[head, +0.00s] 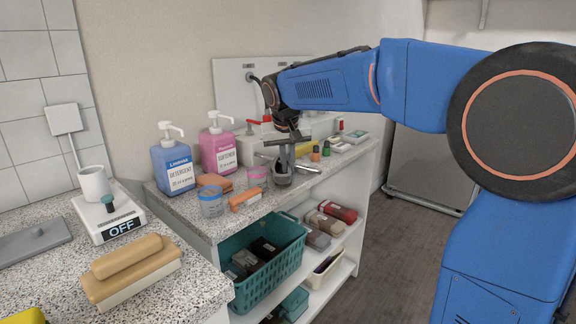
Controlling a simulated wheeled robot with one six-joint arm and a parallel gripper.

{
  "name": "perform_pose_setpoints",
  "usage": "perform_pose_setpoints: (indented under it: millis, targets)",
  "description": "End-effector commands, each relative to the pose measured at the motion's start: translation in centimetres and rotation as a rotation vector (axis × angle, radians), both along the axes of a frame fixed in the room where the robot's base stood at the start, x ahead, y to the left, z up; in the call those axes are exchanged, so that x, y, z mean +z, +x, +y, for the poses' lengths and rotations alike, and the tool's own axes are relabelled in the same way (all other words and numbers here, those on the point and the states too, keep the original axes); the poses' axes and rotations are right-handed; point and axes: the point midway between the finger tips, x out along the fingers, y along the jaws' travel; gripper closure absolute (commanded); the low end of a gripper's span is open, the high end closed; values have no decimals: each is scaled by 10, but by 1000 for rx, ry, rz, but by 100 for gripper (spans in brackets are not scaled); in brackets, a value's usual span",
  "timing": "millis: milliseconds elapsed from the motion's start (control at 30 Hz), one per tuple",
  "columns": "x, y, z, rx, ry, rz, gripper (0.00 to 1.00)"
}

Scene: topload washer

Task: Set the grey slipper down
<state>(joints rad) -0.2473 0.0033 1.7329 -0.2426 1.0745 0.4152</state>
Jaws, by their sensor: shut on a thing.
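My gripper (286,158) points down over the speckled shelf top in the middle of the view. It is shut on a small dark grey item at its fingertips, which I take as the grey slipper (282,179). The slipper is small in the picture and partly covered by the fingers. It is at or just above the shelf top (277,204), near the front edge; I cannot tell whether it touches the surface.
Blue (173,165) and pink (218,150) detergent bottles stand at the back left. A teal basket (268,274) and several packets fill the shelf below. A wooden-handled brush (130,268) lies on the near counter.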

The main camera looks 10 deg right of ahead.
Motion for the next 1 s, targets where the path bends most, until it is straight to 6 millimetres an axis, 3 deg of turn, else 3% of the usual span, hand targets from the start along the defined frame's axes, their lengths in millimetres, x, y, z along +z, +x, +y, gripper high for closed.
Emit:
perform_pose_setpoints:
  millis: [400,433,500,833,1000]
  targets:
    - [-7,0,0,1,0,-1,100]
    - [-7,0,0,0,0,-1,85]
    - [-6,0,0,0,0,-1,74]
    - [-4,0,0,1,1,-2,74]
    - [12,-6,3,1,2,-3,74]
